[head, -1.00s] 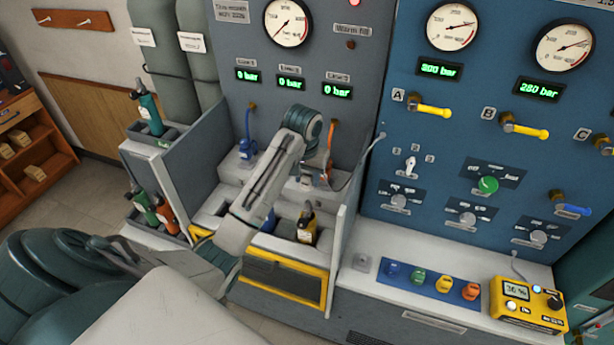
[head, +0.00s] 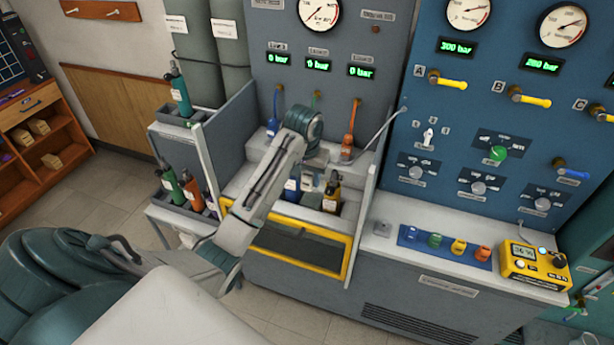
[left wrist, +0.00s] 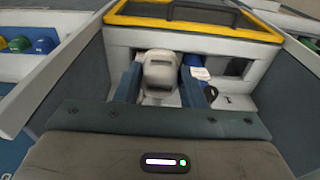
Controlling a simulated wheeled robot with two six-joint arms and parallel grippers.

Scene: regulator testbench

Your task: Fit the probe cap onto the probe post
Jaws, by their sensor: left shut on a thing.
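My left gripper (head: 309,174) points down into the bench bay, partly hidden behind my own wrist. In the left wrist view its two blue fingers (left wrist: 160,88) are shut on a grey rounded piece (left wrist: 160,70), which I take to be the probe cap. A thin grey cable (head: 385,128) runs from the bay's right wall toward the gripper. I cannot make out the probe post; the held piece and fingers hide what lies beneath. My right gripper is not in view.
Blue (head: 273,127) and orange (head: 348,140) hoses hang behind.

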